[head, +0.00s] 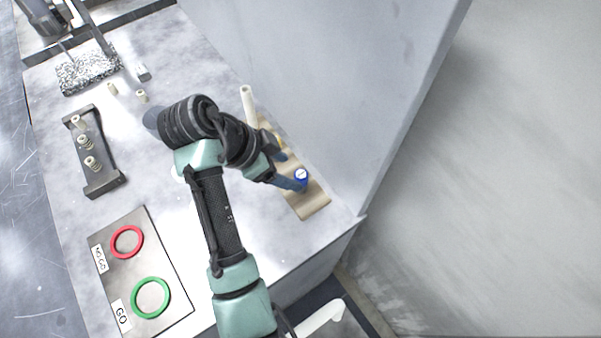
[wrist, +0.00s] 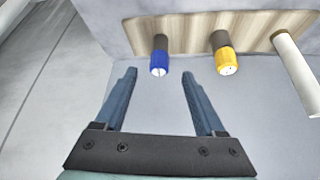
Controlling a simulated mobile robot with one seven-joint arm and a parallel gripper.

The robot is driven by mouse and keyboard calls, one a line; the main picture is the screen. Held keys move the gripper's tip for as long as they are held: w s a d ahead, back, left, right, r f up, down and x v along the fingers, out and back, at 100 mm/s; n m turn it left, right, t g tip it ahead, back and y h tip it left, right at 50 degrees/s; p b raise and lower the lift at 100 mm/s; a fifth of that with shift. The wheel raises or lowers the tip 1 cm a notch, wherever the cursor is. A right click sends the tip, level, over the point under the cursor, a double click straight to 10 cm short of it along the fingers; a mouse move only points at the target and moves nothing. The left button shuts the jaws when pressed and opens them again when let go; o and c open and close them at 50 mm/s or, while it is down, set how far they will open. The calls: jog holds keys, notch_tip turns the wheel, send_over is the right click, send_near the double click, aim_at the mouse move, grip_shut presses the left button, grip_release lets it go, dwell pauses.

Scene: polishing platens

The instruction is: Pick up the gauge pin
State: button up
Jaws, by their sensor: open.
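A wooden rack (head: 314,204) lies along the wall and holds a blue-capped pin (head: 301,175) and a yellow-capped pin (head: 279,139). Both have dark bodies in the wrist view, the blue-capped pin (wrist: 160,62) ahead of the fingertips and the yellow-capped pin (wrist: 226,61) to its right. The frames do not label which one is the gauge pin. My gripper (wrist: 159,76) is open and empty, its two blue fingers spread to either side of the blue cap's line. It also shows in the head view (head: 291,170), close beside the blue cap. Contact is not visible.
A white rod (head: 248,105) stands at the rack's far end. A dark holder (head: 103,182) with beige pegs is at left. A plate (head: 172,272) with red and green rings lies in front. The wall beside the rack limits room on the right.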

aim_at(307, 187)
jog(key=p+x, duration=0.1)
jog(key=x, duration=0.8)
jog(key=shift+d+p, duration=0.2)
jog(key=shift+p, duration=0.1)
jog(key=shift+r, duration=0.1)
jog(key=shift+c, duration=0.4)
grip_shut()
